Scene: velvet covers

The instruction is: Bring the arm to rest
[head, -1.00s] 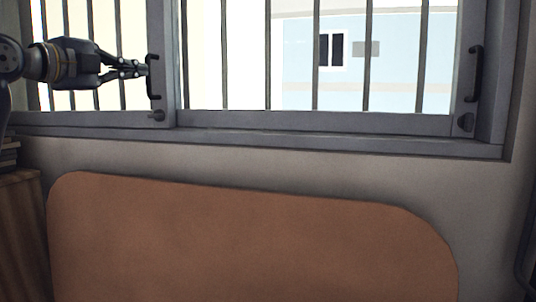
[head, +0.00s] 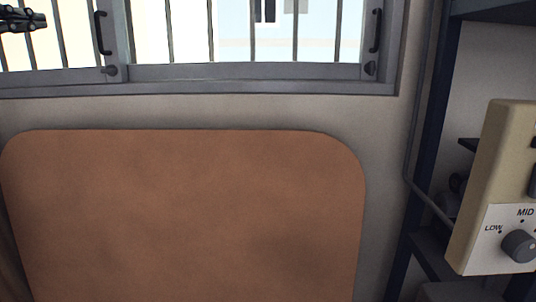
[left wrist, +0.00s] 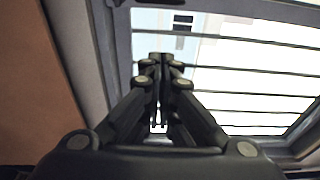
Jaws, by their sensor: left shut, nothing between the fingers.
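My left gripper (head: 24,22) shows at the upper left edge of the head view, in front of the barred window. It is shut and empty, apart from the black window handle (head: 103,32) to its right. In the left wrist view its closed fingers (left wrist: 160,85) point towards the window bars, with nothing between them. Most of the left arm is outside the head view. My right gripper is in neither view.
A sliding window (head: 235,72) with bars and a second handle (head: 375,30) spans the top. A brown rounded panel (head: 185,215) stands below it. At right are a dark blue rack (head: 428,130) and a beige box with a dial (head: 505,190).

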